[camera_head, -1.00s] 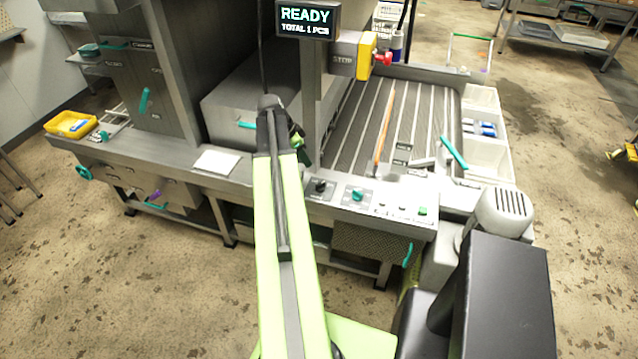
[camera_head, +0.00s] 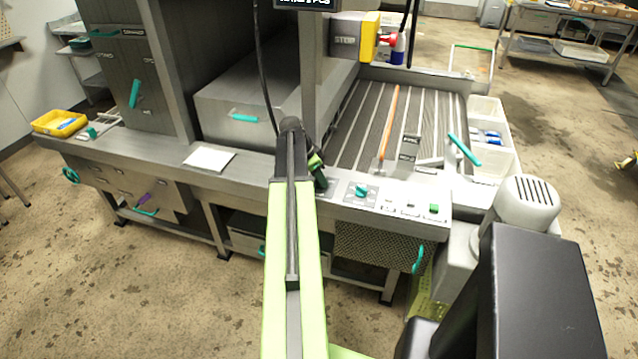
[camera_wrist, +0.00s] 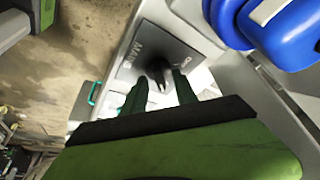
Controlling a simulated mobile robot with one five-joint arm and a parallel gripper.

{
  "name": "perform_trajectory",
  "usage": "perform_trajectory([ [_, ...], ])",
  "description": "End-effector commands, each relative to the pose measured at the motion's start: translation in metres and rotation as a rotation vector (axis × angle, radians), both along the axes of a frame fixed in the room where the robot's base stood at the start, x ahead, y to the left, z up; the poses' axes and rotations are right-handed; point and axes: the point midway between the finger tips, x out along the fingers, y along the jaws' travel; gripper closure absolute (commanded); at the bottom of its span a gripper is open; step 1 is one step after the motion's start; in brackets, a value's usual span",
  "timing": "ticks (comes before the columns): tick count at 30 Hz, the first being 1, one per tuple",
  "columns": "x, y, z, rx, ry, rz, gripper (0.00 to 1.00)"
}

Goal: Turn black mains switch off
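The black mains switch (camera_wrist: 156,68) shows in the wrist view on a dark grey plate (camera_wrist: 140,45) marked MAINS and OFF. My gripper (camera_wrist: 160,80) has its two dark green fingers apart, with nothing held. Its fingertips are close to the switch knob, one to each side of it in the picture. I cannot tell whether they touch it. In the head view my gripper (camera_head: 319,180) is low over the front control panel (camera_head: 400,195) and hides the black switch.
A teal knob (camera_head: 361,190) and a green button (camera_head: 434,208) sit to the right on the panel. A grey post (camera_head: 308,110) stands behind my gripper. A blue rounded object (camera_wrist: 275,25) is near the switch in the wrist view. A white sheet (camera_head: 209,158) lies to the left.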

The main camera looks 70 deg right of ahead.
Motion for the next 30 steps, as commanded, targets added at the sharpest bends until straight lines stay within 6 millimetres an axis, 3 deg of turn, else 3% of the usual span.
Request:
perform_trajectory([
  [3,-0.0001,0.0000,0.0012,0.000,0.000,0.000,0.68],
  [11,-0.0002,0.0001,0.0011,0.000,0.000,-0.001,1.00],
  [23,-0.0008,0.0018,0.0008,0.002,0.000,0.011,1.00],
  [30,-0.0022,0.0024,0.0008,0.002,0.001,0.109,1.00],
])
